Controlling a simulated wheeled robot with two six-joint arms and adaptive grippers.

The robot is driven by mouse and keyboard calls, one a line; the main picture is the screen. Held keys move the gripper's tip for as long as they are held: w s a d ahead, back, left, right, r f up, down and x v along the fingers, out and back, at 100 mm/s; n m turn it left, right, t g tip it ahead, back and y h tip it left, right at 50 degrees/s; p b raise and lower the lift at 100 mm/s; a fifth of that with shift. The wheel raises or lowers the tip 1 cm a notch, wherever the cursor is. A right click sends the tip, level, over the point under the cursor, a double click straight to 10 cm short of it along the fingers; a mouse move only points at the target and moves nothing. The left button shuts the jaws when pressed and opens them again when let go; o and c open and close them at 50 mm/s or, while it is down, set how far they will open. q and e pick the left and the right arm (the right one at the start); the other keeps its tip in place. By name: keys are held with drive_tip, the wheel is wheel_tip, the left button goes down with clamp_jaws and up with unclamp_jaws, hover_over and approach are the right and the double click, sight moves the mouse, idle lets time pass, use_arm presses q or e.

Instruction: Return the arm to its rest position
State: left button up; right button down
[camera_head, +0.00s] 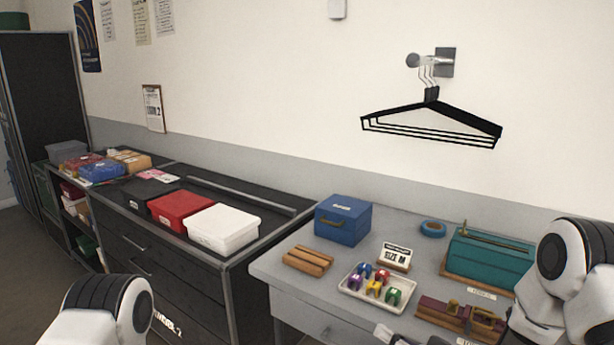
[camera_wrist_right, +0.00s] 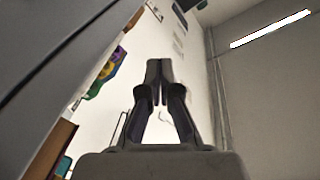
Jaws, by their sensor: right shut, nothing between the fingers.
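My right arm (camera_head: 560,275), white with dark joint rings, comes in at the right edge of the head view, in front of the grey table. Part of my right gripper (camera_head: 388,333) shows at the bottom edge, below the tray of coloured clips. In the right wrist view the two dark fingers of this gripper (camera_wrist_right: 158,85) meet at the tips; it is shut and empty, with pale wall behind it. My left arm (camera_head: 100,310) shows only as a rounded joint at the bottom left; its gripper is out of view.
The grey table (camera_head: 280,268) bears a blue box (camera_head: 343,220), wooden blocks (camera_head: 308,260), a clip tray (camera_head: 350,290), a sign (camera_head: 396,257), blue tape (camera_head: 433,229) and a teal case (camera_head: 490,254). Black hangers (camera_head: 432,122) hang on a wall hook. Red (camera_head: 181,208) and white (camera_head: 224,228) boxes stand left.

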drive_tip(key=s+d+f+m+g+h+b, duration=0.1)
drive_tip(key=s+f+g+h, duration=0.15)
drive_tip(key=s+f, duration=0.45)
drive_tip(key=s+f+m+g+h+b, duration=0.1)
drive_tip(key=s+f+g+h, duration=0.15)
drive_tip(key=f, duration=0.75)
drive_tip(key=s+d+f+m+g+h+b, duration=0.1)
drive_tip(key=s+f+h, duration=0.2)
drive_tip(key=s+f, duration=0.45)
drive_tip(key=s+d+f+g+h, duration=0.2)
drive_tip(key=s+d+g, duration=0.1)
drive_tip(key=s, duration=0.5)
drive_tip(key=s+d+f+g+h, duration=0.2)
drive_tip(key=s+d+g, duration=0.2)
drive_tip(key=s, duration=0.4)
drive_tip(key=shift+s+f+n+h, duration=0.2)
drive_tip(key=shift+f+n+h, duration=0.1)
drive_tip(key=shift+f+n, duration=0.1)
